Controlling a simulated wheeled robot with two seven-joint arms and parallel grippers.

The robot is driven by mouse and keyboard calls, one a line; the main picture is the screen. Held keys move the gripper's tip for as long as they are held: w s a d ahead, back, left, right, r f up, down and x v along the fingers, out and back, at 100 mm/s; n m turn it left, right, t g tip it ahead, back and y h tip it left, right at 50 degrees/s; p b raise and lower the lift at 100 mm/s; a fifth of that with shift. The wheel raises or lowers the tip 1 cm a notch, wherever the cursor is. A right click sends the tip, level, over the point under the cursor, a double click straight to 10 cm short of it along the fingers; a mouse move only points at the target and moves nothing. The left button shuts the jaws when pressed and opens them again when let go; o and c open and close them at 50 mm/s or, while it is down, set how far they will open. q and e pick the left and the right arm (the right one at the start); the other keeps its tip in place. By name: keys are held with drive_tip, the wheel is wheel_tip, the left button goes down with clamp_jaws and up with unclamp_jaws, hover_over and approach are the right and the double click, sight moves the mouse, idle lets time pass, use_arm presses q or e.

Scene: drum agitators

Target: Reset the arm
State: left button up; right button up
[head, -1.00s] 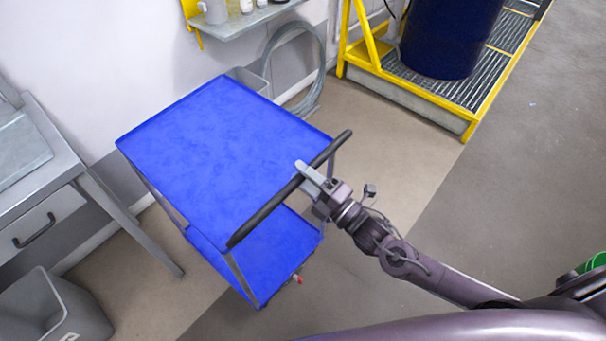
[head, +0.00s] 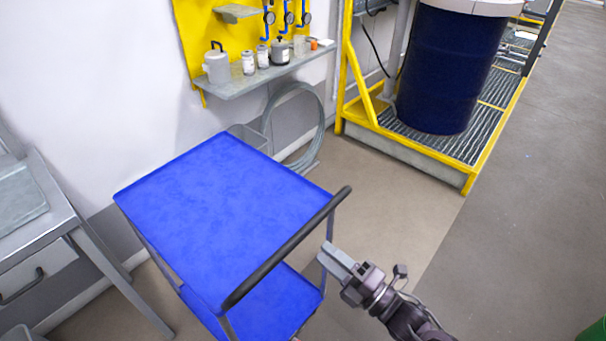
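My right gripper (head: 325,253) is just to the right of the blue cart's black handle (head: 290,250), apart from it. Its two pale grey fingers lie side by side with no clear gap, so it looks shut, with nothing between them. The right forearm comes in from the bottom right. The blue two-shelf cart (head: 220,205) stands at the centre left with its top shelf empty. My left gripper is out of view.
A metal desk with a drawer (head: 50,250) stands at the left. A wall shelf (head: 270,75) holds bottles. A dark blue drum (head: 450,70) stands on a yellow-edged grating platform (head: 430,150).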

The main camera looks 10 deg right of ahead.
drive_tip(key=w+d+f+m+g+h, duration=0.1)
drive_tip(key=d+f+m+h, duration=0.35)
drive_tip(key=f, duration=0.45)
drive_tip(key=w+d+f+m+g+h, duration=0.1)
drive_tip(key=d+f+m+h, duration=0.3)
drive_tip(key=f, duration=0.6)
drive_tip(key=s+d+f+m+g+h, duration=0.1)
drive_tip(key=s+d+f+m+g, duration=0.2)
drive_tip(key=f, duration=0.5)
drive_tip(key=s+d+f+m+g+h, duration=0.1)
drive_tip(key=s+d+f+m+h, duration=0.15)
drive_tip(key=s+f, duration=0.4)
drive_tip(key=s+a+f+m+g, duration=0.3)
drive_tip(key=s+f, duration=0.5)
drive_tip(key=s, duration=0.4)
drive_tip(key=s+a+f+m+g, duration=0.3)
drive_tip(key=s+f+m+g, duration=0.2)
drive_tip(key=s+f, duration=0.4)
drive_tip(key=s+g, duration=0.1)
drive_tip(key=s, duration=0.2)
drive_tip(key=shift+s+m, duration=0.3)
drive_tip(key=shift+m, duration=0.1)
drive_tip(key=shift+d, duration=0.1)
